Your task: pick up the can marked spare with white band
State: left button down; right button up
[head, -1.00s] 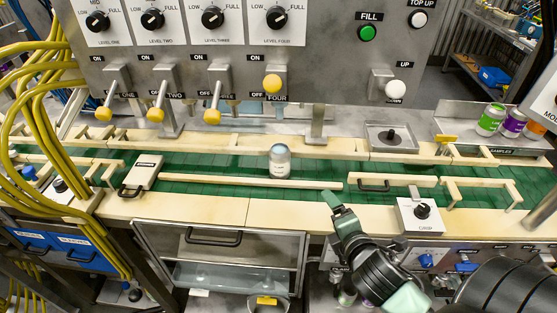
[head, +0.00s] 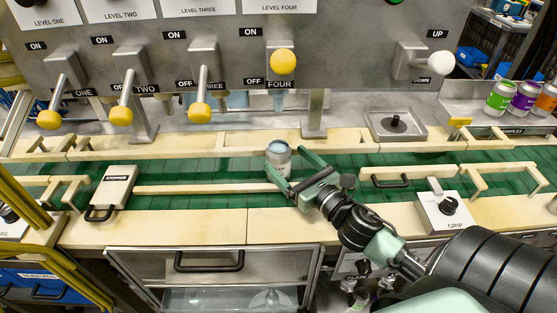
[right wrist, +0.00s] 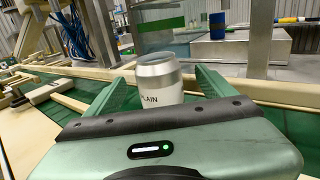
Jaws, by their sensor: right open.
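A silver can (head: 278,154) with a pale band stands upright on the green conveyor belt. In the right wrist view the can (right wrist: 160,80) carries letters that read "PLAIN"; I see no "spare" marking on it. My right gripper (head: 288,164) is open, with one finger on each side of the can. In the right wrist view both fingers (right wrist: 163,84) flank it, with a visible gap at the right finger. I cannot tell whether the left finger touches. My left gripper is not in view.
Pale guide rails (head: 205,188) line the green belt. A panel with yellow-knobbed levers (head: 283,62) overhangs behind. Green (head: 503,97), purple (head: 525,98) and orange cans stand at the back right. A white control box (head: 444,211) sits at front right.

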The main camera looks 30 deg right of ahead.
aim_at(277, 153)
jog(key=w+p, duration=0.1)
jog(key=w, duration=0.2)
jog(key=shift+w+a, duration=0.2)
jog(key=shift+w+f, duration=0.2)
jog(key=shift+w, duration=0.45)
jog(key=c, duration=1.7)
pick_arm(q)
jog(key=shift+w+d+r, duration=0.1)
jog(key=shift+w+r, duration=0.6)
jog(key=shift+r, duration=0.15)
pick_arm(e)
jog(key=shift+r, duration=0.1)
grip_shut()
